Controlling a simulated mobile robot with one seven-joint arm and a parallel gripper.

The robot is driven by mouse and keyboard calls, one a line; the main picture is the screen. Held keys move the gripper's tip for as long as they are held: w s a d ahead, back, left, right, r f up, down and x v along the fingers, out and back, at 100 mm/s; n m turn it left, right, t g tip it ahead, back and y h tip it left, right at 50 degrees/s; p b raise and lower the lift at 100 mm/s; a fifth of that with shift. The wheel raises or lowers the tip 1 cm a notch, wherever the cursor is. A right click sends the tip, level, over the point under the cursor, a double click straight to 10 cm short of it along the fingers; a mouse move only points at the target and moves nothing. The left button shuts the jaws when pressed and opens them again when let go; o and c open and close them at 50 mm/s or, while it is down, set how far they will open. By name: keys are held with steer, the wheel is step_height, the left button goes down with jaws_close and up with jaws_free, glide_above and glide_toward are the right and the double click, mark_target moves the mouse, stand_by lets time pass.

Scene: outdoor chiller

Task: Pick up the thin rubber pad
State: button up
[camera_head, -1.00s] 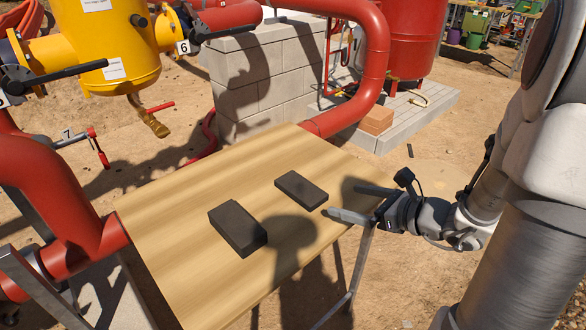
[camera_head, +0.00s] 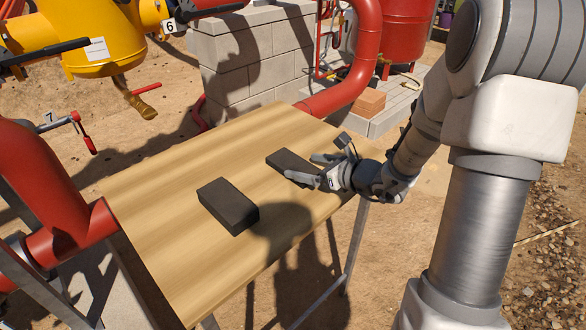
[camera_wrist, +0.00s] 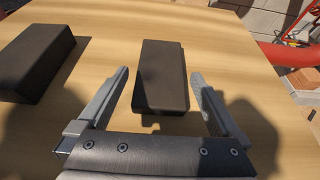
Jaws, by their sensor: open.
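Two dark rectangular pads lie flat and apart on a wooden table (camera_head: 150,215). The thinner pad (camera_head: 287,163) is the right one in the head view, partly hidden by my gripper (camera_head: 305,168). In the wrist view this thin pad (camera_wrist: 162,75) lies ahead, between the lines of my open fingers (camera_wrist: 163,82). The fingers reach to either side of its near end; I cannot tell their height above the table. The thicker block (camera_head: 229,205) lies left of it, and also shows at the left of the wrist view (camera_wrist: 35,60). My gripper is empty.
A red pipe (camera_head: 350,75) curves behind the table's far edge, near a grey block wall (camera_head: 245,60). Another red pipe (camera_head: 45,190) stands at the table's left edge.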

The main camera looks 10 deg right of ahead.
mark_target(295, 164)
steer(key=b+x, duration=0.1)
steer(key=x, duration=0.3)
steer(key=shift+w+d+f, duration=0.1)
steer(key=shift+f, duration=0.15)
steer(key=c, duration=1.2)
steer(key=shift+c, duration=0.8)
steer(key=shift+r, duration=0.15)
